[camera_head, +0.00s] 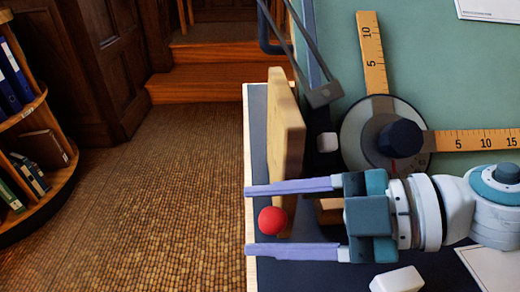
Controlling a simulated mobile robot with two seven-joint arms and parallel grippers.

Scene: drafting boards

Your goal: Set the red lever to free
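The red lever shows as a round red knob (272,220) at the left edge of the drafting board's dark side strip. Its shaft is hidden, and I see no marking for its free position. My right gripper (250,219) comes in from the right with its two long lilac fingers spread wide. One finger passes above the knob in the picture and the other below it. Both fingers show a gap to the knob, so it does not look gripped. My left gripper is not in view.
A wooden block (286,130) stands just above the knob. The drafting head (355,125), with a dark knob and two wooden rulers (373,50), lies on the green board (450,60). A white eraser-like block (397,280) is below my gripper. Bookshelves (40,150) stand far left; the floor between is clear.

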